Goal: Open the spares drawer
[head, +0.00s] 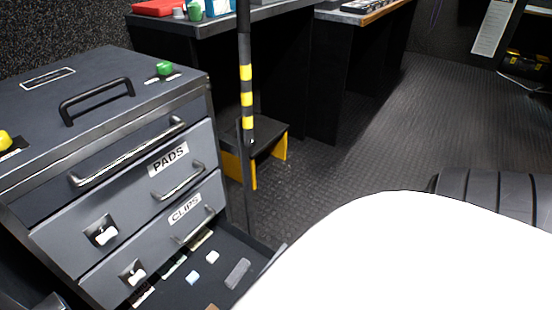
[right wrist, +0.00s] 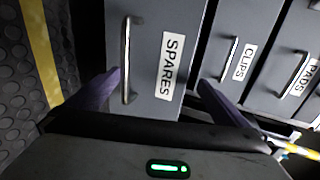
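The grey drawer cabinet (head: 130,170) is at the left in the head view. Below its CLIPS drawer (head: 165,235), a bottom drawer (head: 225,255) stands pulled out, with several small items inside. Its front is hidden behind my white right arm (head: 400,260). In the right wrist view, the SPARES drawer front (right wrist: 180,25) fills the middle, with a silver bar handle (right wrist: 127,60) on it. My right gripper (right wrist: 160,80) is open, its purple fingers apart on either side of the handle and label. The handle is nearer the left finger; I cannot tell whether they touch. My left gripper is not in view.
The PADS drawer (head: 120,190) above is shut. A black pole with yellow bands (head: 246,90) and a yellow-sided step stool (head: 262,143) stand right of the cabinet. Dark desks line the back. Open ribbed floor (head: 400,130) lies to the right.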

